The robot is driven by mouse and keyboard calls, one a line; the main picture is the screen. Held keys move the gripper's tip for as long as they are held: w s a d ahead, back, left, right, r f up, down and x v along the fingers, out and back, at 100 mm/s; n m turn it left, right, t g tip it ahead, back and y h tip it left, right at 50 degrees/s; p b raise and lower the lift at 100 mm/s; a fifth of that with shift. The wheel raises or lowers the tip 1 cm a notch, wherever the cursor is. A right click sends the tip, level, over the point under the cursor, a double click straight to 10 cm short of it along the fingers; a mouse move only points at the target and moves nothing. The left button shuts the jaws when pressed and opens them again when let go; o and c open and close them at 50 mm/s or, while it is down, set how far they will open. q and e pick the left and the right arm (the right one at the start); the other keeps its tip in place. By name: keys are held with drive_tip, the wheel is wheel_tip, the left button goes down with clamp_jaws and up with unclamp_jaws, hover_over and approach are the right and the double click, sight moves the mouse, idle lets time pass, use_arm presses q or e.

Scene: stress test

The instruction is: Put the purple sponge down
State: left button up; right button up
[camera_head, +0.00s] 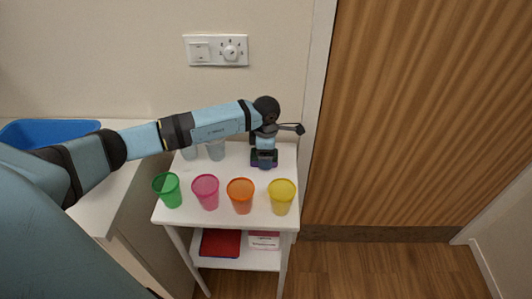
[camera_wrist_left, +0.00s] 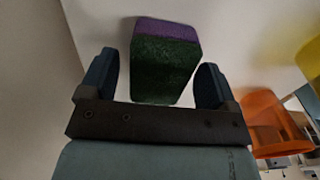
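The purple sponge (camera_wrist_left: 165,62) has a purple layer and a dark green layer. It sits between the two fingers of my left gripper (camera_wrist_left: 157,78) in the left wrist view. A gap shows between the left finger and the sponge, so the gripper looks open around it. In the head view the left gripper (camera_head: 264,153) points down at the back right of the small white table (camera_head: 228,173). Only a thin purple edge of the sponge shows under the gripper there, at the tabletop. My right gripper is not in view.
Green (camera_head: 168,190), pink (camera_head: 206,192), orange (camera_head: 241,195) and yellow (camera_head: 281,196) cups line the table's front. Clear glasses (camera_head: 216,151) stand at the back, left of the gripper. A blue bin (camera_head: 50,132) is at the left. A red item (camera_head: 220,243) lies on the lower shelf.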

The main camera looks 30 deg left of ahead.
use_arm(q)
drive_tip(key=shift+f, duration=0.1)
wheel_tip(320, 180, up, 14)
drive_tip(key=shift+s+f, duration=0.15)
drive_tip(key=shift+s, duration=0.3)
idle(0.6)
